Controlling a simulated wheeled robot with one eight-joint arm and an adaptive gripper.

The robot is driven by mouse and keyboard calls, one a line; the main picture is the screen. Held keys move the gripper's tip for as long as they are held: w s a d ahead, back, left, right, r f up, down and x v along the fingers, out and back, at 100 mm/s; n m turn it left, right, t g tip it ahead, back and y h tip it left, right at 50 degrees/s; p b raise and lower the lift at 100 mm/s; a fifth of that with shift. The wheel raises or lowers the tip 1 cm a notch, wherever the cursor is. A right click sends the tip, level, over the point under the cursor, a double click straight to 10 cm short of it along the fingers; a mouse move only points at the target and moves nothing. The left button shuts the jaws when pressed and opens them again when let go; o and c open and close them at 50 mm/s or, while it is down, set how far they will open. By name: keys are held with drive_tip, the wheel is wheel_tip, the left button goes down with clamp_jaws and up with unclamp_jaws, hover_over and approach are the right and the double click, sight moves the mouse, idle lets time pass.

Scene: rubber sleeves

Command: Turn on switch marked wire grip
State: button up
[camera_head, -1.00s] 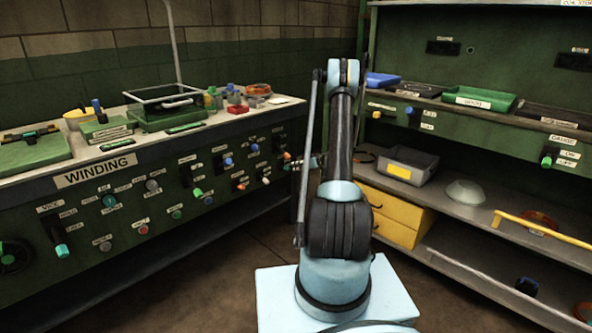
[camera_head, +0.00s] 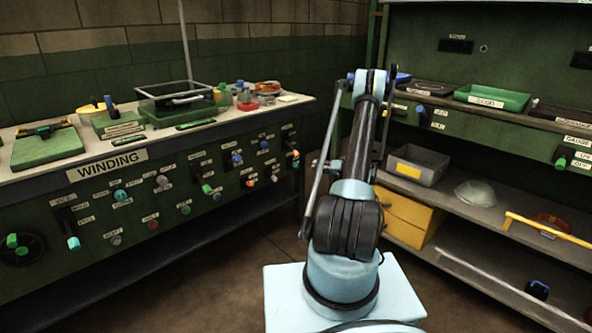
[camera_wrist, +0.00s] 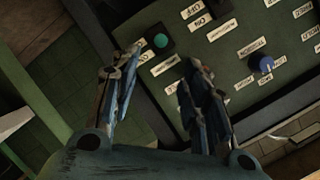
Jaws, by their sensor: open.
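The green control panel (camera_head: 235,208) of the winding bench carries several small knobs and levers with labels. I cannot read which label says wire grip. In the wrist view, a panel face shows a green-capped switch (camera_wrist: 160,41) beside ON and OFF labels, and a blue knob (camera_wrist: 262,64) with labels around it. My gripper (camera_wrist: 163,75) is open and empty in the wrist view, its two fingers apart. The fingertips show below and beside the green-capped switch, with no clear contact. In the head view my gripper is mostly hidden behind my arm.
The bench top (camera_head: 25,165) holds a green tray, jars and parts. At the right, a shelf unit holds a green tray (camera_head: 490,97), a grey bin (camera_head: 417,166) and yellow drawers (camera_head: 405,217). A yellow bar (camera_head: 550,229) juts from the lower shelf. Floor between is clear.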

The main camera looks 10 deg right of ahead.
sight(298, 166)
drive_tip(key=x, duration=1.7)
drive_tip(key=shift+r, duration=0.1)
